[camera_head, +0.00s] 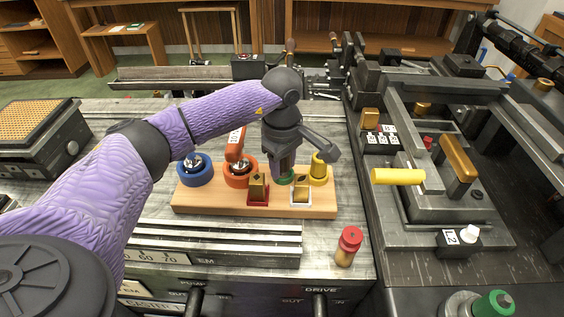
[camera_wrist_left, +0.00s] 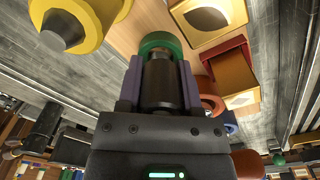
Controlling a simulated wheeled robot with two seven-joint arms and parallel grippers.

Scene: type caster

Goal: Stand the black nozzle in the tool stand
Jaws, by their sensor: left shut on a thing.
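The tool stand is a wooden board (camera_head: 205,203) on the bench, with blue, orange, green and yellow round holders and red and white square ones. My left gripper (camera_head: 283,172) points down over the green holder (camera_head: 286,178), between the orange and yellow ones. In the left wrist view, my left gripper (camera_wrist_left: 160,85) is shut on the black nozzle (camera_wrist_left: 161,82), a dark upright cylinder between its fingers. The nozzle's far end meets the green holder (camera_wrist_left: 160,42); I cannot tell how deep it sits. In the head view the fingers mostly hide the nozzle. My right gripper is not in view.
A yellow piece (camera_head: 319,168) stands close to the right of my gripper, and an orange-handled tool (camera_head: 236,147) to its left. Brass pieces sit in the red (camera_head: 258,189) and white holders (camera_head: 300,189). A red-capped bottle (camera_head: 348,246) stands in front. Machinery fills the right.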

